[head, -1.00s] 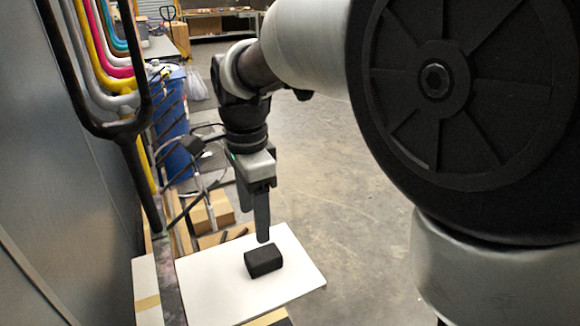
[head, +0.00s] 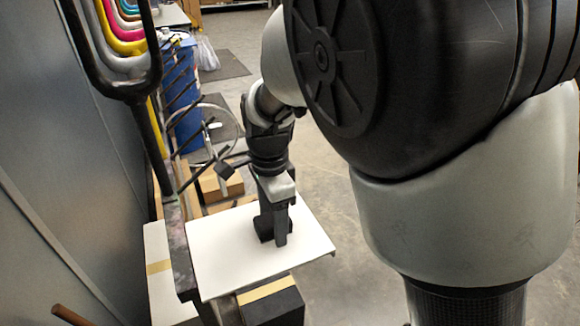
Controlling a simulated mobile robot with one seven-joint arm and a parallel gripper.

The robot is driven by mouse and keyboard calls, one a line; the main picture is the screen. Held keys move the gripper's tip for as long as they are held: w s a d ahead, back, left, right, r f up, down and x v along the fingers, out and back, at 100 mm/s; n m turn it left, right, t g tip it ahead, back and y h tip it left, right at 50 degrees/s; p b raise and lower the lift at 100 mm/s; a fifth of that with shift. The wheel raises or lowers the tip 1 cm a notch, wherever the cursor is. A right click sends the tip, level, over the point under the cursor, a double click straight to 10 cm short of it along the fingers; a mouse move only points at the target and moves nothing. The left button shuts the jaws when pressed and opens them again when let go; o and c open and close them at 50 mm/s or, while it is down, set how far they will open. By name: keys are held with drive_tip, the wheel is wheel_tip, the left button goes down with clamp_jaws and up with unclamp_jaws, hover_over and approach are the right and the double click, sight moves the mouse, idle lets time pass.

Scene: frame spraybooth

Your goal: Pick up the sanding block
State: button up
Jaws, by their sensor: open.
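The sanding block (head: 262,229) is a small black block on a white board (head: 222,262). My gripper (head: 274,236) points down at the board, with its dark fingers at the block. The fingers hide much of the block, and only its left part shows clearly. The gripper is open. I cannot tell whether a finger touches the block.
A black fork-shaped frame (head: 128,88) stands close on the left, by a grey wall. Cardboard boxes (head: 220,185) and a blue bin (head: 183,125) are behind the board. A black box with a tan top (head: 272,305) is in front. Open concrete floor lies to the right.

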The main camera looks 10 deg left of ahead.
sight(272, 219)
drive_tip(key=c, duration=1.2)
drive_tip(key=shift+r+p, duration=0.65)
drive_tip(key=shift+r, duration=4.45)
